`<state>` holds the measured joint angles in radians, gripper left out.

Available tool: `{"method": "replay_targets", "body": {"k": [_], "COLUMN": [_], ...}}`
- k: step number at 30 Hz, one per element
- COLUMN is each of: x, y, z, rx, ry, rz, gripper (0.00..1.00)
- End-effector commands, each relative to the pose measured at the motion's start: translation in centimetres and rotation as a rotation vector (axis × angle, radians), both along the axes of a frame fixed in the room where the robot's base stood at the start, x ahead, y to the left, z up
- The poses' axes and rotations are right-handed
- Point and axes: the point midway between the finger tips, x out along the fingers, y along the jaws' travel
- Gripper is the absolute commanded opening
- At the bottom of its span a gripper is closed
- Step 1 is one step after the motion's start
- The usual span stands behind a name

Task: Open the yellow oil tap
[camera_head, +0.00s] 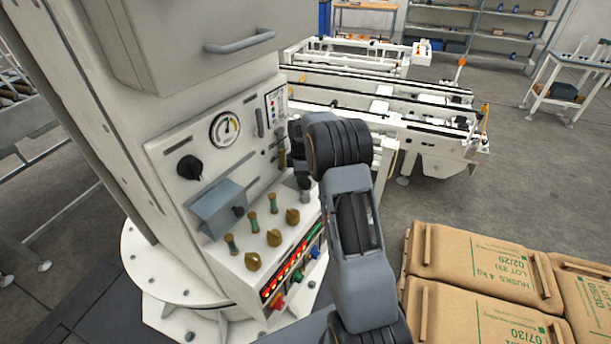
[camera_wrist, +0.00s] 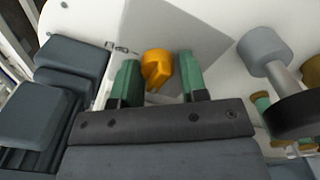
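The yellow oil tap (camera_wrist: 157,66) shows in the wrist view as a rounded orange-yellow knob with a protruding grip, on a pale panel. My gripper (camera_wrist: 159,77) is open, with one green fingertip on each side of the tap. A gap shows between the tap and each finger, and nothing is held. How deep the tap lies between the fingers is hard to tell. In the head view my arm reaches to the panel's right side and hides the fingertips; I cannot make out the tap clearly there.
The control panel carries a gauge (camera_head: 225,130), a black knob (camera_head: 190,167), a grey box (camera_head: 217,208), several brass knobs and green-stemmed levers, and a lit red strip (camera_head: 287,272). Brown sacks (camera_head: 485,270) lie at lower right. A white conveyor (camera_head: 400,125) stands behind.

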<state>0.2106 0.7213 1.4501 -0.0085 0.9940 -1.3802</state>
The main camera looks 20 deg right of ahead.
Motion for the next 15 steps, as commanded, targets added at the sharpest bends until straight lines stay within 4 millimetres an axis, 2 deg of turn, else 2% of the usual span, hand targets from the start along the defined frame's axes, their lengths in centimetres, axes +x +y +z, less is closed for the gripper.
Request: {"method": "replay_targets", "body": {"k": [1, 7, 15], "x": [-0.13, -0.23, -0.33], "y": [0.05, 0.12, 0.17], "z": [-0.04, -0.09, -0.22], "rx": [0.001, 0.003, 0.004], "ry": [0.006, 0.01, 0.015], "rz": [0.0, 0.001, -0.038], "gripper": [0.3, 0.11, 0.11]}}
